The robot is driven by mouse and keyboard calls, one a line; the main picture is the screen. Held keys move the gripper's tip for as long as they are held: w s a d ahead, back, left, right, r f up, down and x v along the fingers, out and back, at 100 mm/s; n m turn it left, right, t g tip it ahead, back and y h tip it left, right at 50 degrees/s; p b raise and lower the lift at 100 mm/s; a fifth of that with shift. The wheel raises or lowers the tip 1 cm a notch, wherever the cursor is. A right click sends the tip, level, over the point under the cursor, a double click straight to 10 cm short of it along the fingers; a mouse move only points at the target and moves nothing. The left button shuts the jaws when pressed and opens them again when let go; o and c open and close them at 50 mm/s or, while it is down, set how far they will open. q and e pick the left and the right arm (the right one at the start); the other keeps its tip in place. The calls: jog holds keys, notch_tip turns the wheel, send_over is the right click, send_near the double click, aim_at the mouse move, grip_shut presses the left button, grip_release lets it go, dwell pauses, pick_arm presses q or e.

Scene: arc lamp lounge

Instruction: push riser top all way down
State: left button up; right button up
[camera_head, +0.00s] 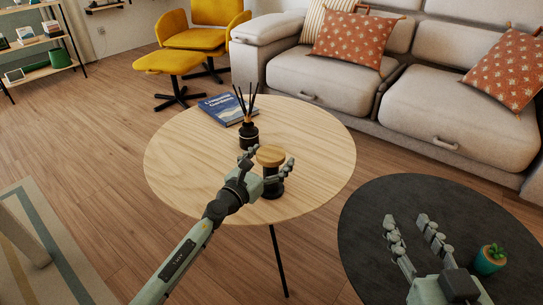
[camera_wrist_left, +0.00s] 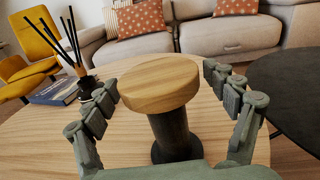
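The riser has a round wooden top (camera_head: 270,155) on a dark cylindrical stem (camera_head: 272,187) and stands upright on the light wooden table (camera_head: 185,165). In the left wrist view the riser top (camera_wrist_left: 160,84) is large and central, with the dark stem (camera_wrist_left: 173,132) below it. My left gripper (camera_head: 268,164) is open, with one finger on each side of the riser; in the left wrist view gaps show between the fingers and the top. The lower stem is partly hidden by the gripper. My right gripper (camera_head: 406,220) is open and empty over the black table (camera_head: 365,225).
A black reed diffuser (camera_head: 248,135) stands just behind the riser, and a blue book (camera_head: 228,110) lies behind it. A small potted plant (camera_head: 490,258) is on the black table near my right gripper. A beige sofa (camera_head: 330,80) stands behind. The wooden table's left side is clear.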

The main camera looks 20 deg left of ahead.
pick_arm(q)
jog(key=shift+r, duration=0.1)
jog(key=v, duration=0.7)
jog(key=shift+s, duration=0.3)
dwell(0.3)
